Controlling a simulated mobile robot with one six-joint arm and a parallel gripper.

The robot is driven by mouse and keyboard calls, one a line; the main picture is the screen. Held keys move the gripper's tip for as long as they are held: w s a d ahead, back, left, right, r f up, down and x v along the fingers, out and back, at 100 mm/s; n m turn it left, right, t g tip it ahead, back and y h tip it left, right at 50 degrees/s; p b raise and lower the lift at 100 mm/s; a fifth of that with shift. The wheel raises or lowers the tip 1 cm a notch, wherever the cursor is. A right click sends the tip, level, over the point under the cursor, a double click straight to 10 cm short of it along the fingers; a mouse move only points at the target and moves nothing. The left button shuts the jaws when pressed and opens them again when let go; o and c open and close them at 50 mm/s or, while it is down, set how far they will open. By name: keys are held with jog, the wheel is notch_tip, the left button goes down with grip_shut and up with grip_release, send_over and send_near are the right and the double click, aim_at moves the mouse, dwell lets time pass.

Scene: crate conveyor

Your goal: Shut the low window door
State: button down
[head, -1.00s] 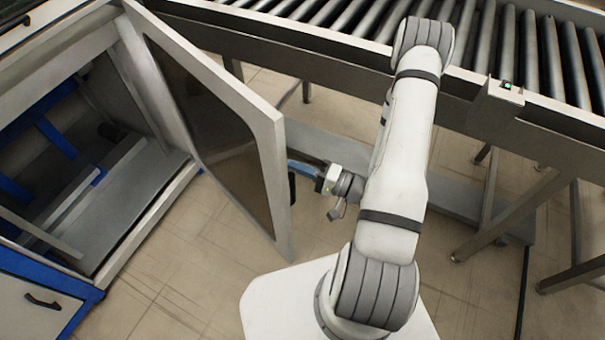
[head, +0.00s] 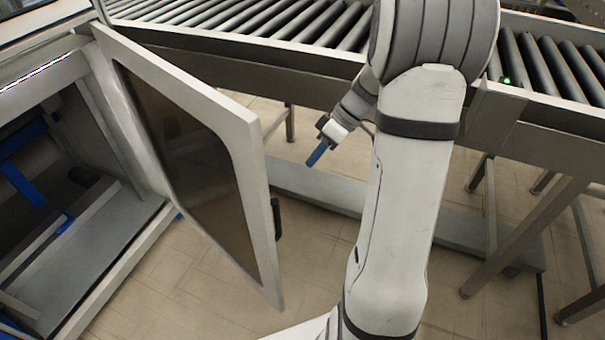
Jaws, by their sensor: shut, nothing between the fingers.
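The low window door (head: 262,215) is a light grey frame with a dark window pane (head: 190,150). It stands wide open, hinged at its left side on the cabinet. A dark handle (head: 276,219) sits on its free edge, on the side facing my arm. My gripper (head: 318,154), with blue fingers, is to the right of the door and above the handle in the picture. It is shut and empty, pointing down and left, apart from the door. The door's far face is partly hidden.
The cabinet opening (head: 105,200) is at the left, with a grey floor and blue parts inside. A roller conveyor (head: 300,22) runs across the back, its legs and a low grey beam (head: 310,190) behind my gripper. Tiled floor lies free below the door.

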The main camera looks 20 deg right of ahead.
jog(key=s+a+f+b, duration=0.1)
jog(key=s+a+f, duration=0.1)
jog(key=a+f, duration=0.5)
jog(key=shift+s+a+b, duration=0.2)
jog(key=shift+a+b, duration=0.15)
jog(key=shift+a, duration=0.4)
jog(key=shift+a, duration=0.1)
